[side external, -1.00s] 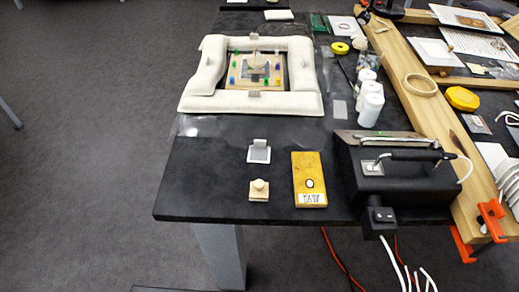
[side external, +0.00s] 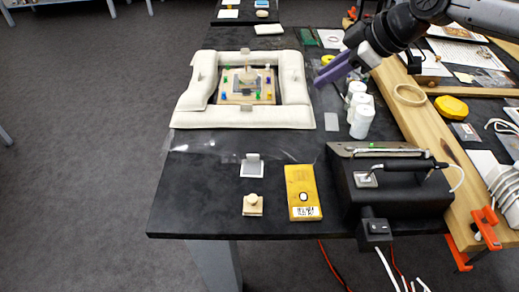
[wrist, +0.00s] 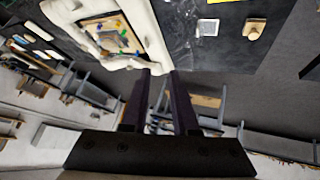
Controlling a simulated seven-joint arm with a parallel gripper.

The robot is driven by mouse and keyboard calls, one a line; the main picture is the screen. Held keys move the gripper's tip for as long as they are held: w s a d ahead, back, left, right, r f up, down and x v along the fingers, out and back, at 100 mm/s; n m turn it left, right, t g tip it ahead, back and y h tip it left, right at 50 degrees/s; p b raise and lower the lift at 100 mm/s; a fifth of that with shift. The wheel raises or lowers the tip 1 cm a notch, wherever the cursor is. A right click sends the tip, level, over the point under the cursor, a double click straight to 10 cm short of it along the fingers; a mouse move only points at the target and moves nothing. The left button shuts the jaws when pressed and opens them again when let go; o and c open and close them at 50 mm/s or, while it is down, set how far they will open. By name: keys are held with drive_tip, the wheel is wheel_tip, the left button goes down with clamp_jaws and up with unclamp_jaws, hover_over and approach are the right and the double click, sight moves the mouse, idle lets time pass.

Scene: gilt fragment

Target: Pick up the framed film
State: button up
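The framed film appears to be the small grey square in a white frame (side external: 252,169), with a pale tab standing at its back edge. It lies flat on the black table, and it also shows near the top of the wrist view (wrist: 207,27). My gripper (side external: 320,78) has purple fingers and hangs above the table's far right part, well away from the framed film. In the wrist view the two dark fingers (wrist: 158,74) are apart with nothing between them, so my gripper is open and empty.
A padded white border (side external: 250,118) surrounds a board with coloured pegs. A wooden block with a knob (side external: 253,206) and a yellow box (side external: 302,193) lie near the front edge. A black device (side external: 392,190) and white bottles (side external: 362,121) stand at right. The table's left front is clear.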

drive_tip(key=n+g, duration=0.1)
drive_tip(key=g, duration=0.1)
approach(255, 156)
drive_tip(key=shift+w+a+f+h, duration=0.15)
drive_tip(key=shift+w+a+f, duration=0.2)
drive_tip(key=shift+a, duration=0.2)
drive_tip(key=shift+w+a+f+h, duration=0.15)
drive_tip(key=shift+w+a+f, duration=0.1)
drive_tip(key=shift+a+f, duration=0.25)
drive_tip(key=shift+x, duration=2.9)
drive_tip(key=shift+s+d+f, duration=0.15)
clamp_jaws()
